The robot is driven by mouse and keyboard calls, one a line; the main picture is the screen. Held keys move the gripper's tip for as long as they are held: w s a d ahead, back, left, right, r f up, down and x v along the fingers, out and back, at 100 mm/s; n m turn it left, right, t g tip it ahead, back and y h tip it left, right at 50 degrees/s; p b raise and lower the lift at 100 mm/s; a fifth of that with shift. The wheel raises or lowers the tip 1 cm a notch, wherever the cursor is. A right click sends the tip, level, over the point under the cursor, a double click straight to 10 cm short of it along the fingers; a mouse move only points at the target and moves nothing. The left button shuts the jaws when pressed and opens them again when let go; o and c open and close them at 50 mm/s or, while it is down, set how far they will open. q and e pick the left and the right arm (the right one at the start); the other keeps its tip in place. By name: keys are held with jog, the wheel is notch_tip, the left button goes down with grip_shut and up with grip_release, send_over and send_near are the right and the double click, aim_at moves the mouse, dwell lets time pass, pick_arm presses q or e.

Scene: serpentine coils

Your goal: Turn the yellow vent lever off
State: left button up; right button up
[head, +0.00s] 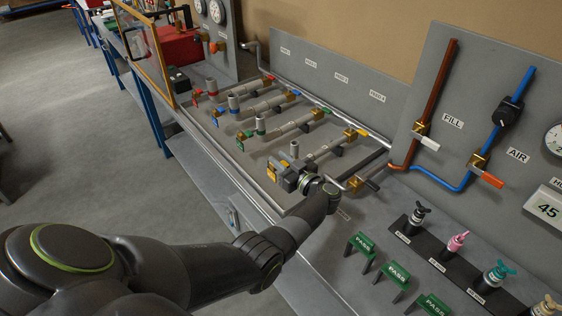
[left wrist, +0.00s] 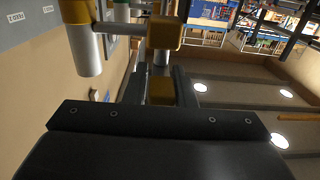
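The yellow row is the nearest of the coil rows on the grey bench. A yellow lever (head: 271,170) shows at its left end, just left of my gripper, and another yellow handle (head: 362,132) is at its far right end. I cannot tell from any label which is the vent. My left gripper (head: 290,177) is down at the left end of this row. In the left wrist view, its dark fingers (left wrist: 160,88) lie on both sides of a yellow-brass piece (left wrist: 160,93), beyond which is a brass valve block (left wrist: 165,33). Whether they grip it is unclear. My right gripper is out of view.
Rows with green (head: 260,125), blue (head: 233,104) and red (head: 211,87) parts lie behind. A fill valve (head: 421,132) and an air valve (head: 480,161) are on the right panel. Green PASS tags (head: 397,274) and small bottles (head: 417,216) stand at the front right.

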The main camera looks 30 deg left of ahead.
aim_at(288, 166)
pick_arm(q)
jog(key=o, duration=0.3)
jog(key=shift+f, duration=0.1)
jog(key=b+v, duration=0.2)
jog(key=v, duration=0.5)
jog(key=shift+d, duration=0.25)
